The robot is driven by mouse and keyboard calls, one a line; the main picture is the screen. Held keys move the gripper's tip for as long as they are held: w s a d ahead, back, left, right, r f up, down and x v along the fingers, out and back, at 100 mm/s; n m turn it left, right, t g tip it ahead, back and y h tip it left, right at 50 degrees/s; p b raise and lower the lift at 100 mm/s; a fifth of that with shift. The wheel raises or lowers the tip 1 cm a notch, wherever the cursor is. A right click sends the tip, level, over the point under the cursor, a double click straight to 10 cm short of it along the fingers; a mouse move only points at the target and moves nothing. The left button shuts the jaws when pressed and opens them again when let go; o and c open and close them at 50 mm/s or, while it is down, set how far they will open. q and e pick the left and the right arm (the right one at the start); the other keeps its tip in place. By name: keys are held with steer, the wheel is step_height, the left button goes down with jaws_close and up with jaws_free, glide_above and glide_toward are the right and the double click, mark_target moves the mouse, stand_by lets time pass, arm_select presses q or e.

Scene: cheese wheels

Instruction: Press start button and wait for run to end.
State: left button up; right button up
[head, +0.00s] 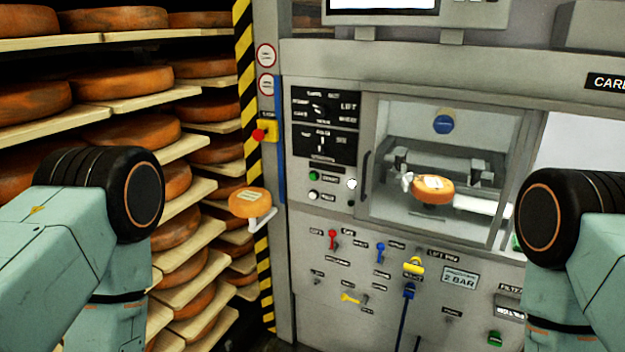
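The grey machine's control panel (322,150) faces me, with a black dial plate (323,128) at its top. A green round button (313,176) sits below the dials, with a white round button (313,195) under it. Their small labels are too blurred to read, so I cannot tell for certain which is start. Behind the machine's window (445,160), a cheese wheel (432,189) sits on a holder. My two arms come in from the left and right edges. Neither gripper shows, and nothing of mine touches the panel.
Shelves of cheese wheels (130,135) fill the left side. A small cheese wheel (249,202) sits by a white bracket near the striped post (245,60). A red emergency button (259,135) is on that post. Coloured valves (380,250) and a hose (405,315) are lower down.

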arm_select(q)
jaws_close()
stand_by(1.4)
